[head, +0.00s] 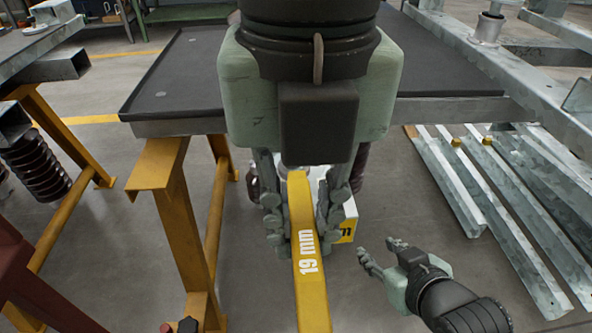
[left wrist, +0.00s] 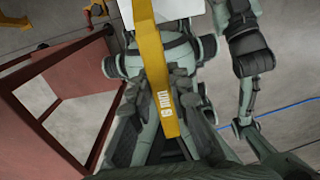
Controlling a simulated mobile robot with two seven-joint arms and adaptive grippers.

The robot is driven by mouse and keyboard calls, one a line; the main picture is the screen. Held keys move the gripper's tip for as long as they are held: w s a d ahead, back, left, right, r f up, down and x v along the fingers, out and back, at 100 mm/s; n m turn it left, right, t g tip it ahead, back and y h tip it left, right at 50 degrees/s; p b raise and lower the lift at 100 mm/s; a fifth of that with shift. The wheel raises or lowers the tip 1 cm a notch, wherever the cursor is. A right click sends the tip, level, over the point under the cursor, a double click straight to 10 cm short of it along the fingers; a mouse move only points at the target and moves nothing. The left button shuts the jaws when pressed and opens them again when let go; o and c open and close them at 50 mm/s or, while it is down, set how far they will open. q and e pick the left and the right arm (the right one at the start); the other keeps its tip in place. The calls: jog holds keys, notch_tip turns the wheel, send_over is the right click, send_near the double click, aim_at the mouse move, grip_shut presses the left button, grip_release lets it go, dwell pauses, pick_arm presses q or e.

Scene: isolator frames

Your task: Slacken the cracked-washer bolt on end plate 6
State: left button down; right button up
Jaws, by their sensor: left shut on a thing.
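My left gripper (head: 302,235) is in the middle of the head view, pointing down, with its fingers closed on both sides of a yellow spanner (head: 312,290) marked "19 mm". The spanner runs from between the fingers to the bottom edge of the picture. The spanner also shows in the left wrist view (left wrist: 150,65), upright in front of my own body. My right gripper (head: 377,250) is at the lower right, its fingers apart and empty. I cannot make out end plate 6 or a cracked-washer bolt in either view.
A dark-topped bench (head: 185,75) on yellow legs (head: 170,215) stands behind the left gripper. A white box with a yellow label (head: 345,233) is partly hidden behind the fingers. Galvanised steel frames (head: 500,65) and loose bars (head: 520,200) are at the right. A dark red frame (left wrist: 60,85) stands left.

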pick_arm(q)
jog(key=shift+f+b, duration=1.05)
jog(key=shift+b, duration=0.15)
jog(key=shift+d+f+n+b, duration=0.25)
jog(key=shift+d+n+b, duration=0.25)
jog(key=shift+b, duration=0.3)
jog(key=w+d+n+b, duration=0.5)
jog(key=d+n+b, duration=0.2)
jog(key=n, duration=0.4)
jog(key=shift+d+r+b, duration=0.25)
jog(key=shift+d+b, duration=0.1)
jog(key=shift+d, duration=0.15)
jog(key=shift+w+r, duration=0.1)
notch_tip(320, 180, up, 7)
jog(key=p, duration=0.4)
